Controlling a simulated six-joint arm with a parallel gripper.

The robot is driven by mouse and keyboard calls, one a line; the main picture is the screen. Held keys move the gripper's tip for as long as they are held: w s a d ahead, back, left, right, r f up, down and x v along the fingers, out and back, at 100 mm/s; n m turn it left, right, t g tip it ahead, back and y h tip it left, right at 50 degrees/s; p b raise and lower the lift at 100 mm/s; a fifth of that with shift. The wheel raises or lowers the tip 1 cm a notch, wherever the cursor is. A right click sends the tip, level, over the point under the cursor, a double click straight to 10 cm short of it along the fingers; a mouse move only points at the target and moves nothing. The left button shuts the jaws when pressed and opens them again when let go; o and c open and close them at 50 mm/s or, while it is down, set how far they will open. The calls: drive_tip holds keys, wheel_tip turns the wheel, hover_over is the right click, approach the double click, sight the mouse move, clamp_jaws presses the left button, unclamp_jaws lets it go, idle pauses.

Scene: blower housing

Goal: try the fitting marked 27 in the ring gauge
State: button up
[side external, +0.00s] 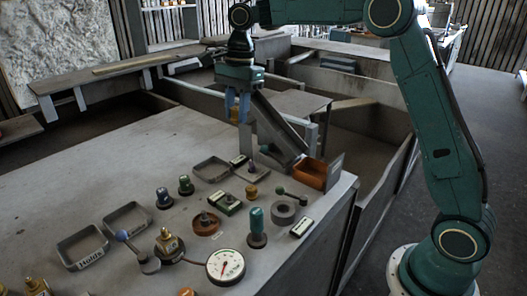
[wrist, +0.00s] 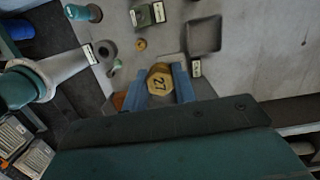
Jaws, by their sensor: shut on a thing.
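The fitting marked 27 (wrist: 160,82) is a brass-coloured hexagonal piece, its number facing the wrist camera. My gripper (wrist: 160,88) is shut on it, with a blue finger on either side. A thick grey ring (side external: 284,212), which looks like the ring gauge, lies flat on the bench beside a small label. It also shows in the wrist view (wrist: 104,49), apart from my gripper.
The chute (side external: 277,130) slopes down to an orange tray (side external: 311,174). A lever with a ball end (side external: 290,197), a teal-topped post (side external: 256,222), a dial (side external: 226,266), open trays (side external: 211,168) and several fittings crowd the bench. The bench's left rear is clear.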

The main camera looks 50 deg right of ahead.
drive_tip(key=shift+s+a+f, duration=0.45)
drive_tip(key=shift+s, duration=0.15)
drive_tip(key=s+a+f, duration=0.1)
drive_tip(key=s+f, duration=0.9)
drive_tip(key=s, duration=0.4)
drive_tip(key=shift+s+f, duration=0.25)
drive_tip(key=shift+s, duration=0.1)
drive_tip(key=shift+a+f, duration=0.1)
drive_tip(key=shift+f, duration=0.05)
drive_tip(key=shift+f, duration=2.35)
drive_tip(key=shift+f, duration=0.45)
drive_tip(key=o, duration=1.5)
drive_tip(key=shift+c, duration=0.2)
